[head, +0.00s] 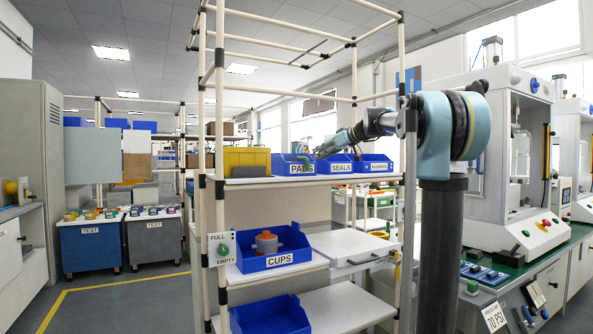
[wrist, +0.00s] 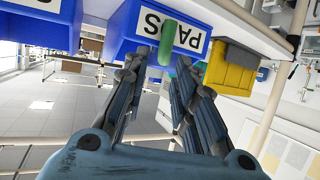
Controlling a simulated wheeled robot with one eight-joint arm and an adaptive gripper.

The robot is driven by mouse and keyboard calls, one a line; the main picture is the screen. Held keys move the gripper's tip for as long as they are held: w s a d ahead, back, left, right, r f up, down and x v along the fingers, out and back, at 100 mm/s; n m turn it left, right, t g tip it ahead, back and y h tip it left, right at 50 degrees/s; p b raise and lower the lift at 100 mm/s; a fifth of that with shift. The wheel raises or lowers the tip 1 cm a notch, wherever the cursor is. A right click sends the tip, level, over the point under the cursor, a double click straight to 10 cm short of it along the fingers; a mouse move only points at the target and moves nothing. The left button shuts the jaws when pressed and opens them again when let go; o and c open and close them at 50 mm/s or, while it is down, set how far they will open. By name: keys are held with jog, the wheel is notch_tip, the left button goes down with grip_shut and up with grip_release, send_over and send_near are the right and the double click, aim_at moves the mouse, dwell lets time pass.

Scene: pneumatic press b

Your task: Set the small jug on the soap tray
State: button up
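I cannot make out a small jug or a soap tray by shape in either view. A rounded green item (wrist: 182,75) shows by the fingers in front of the blue PADS bin. In the head view, a green item (head: 304,157) shows at that bin's rim; I cannot tell what it is. My gripper (head: 322,153) reaches over the top shelf near the PADS bin. In the wrist view its fingers (wrist: 160,62) are spread apart with a gap between them. Whether the green item lies between the fingers or beyond them is unclear.
The top shelf holds a yellow bin (head: 247,161), the PADS bin (head: 292,168), the SEALS bin (head: 341,168) and another blue bin. The CUPS bin (head: 272,255) below holds an orange and grey item. White rack posts (head: 219,120) stand close by. A press (head: 500,190) stands right.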

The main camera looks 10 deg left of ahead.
jog(key=shift+x, duration=2.85)
jog(key=shift+s+f, duration=0.1)
jog(key=shift+s, duration=0.05)
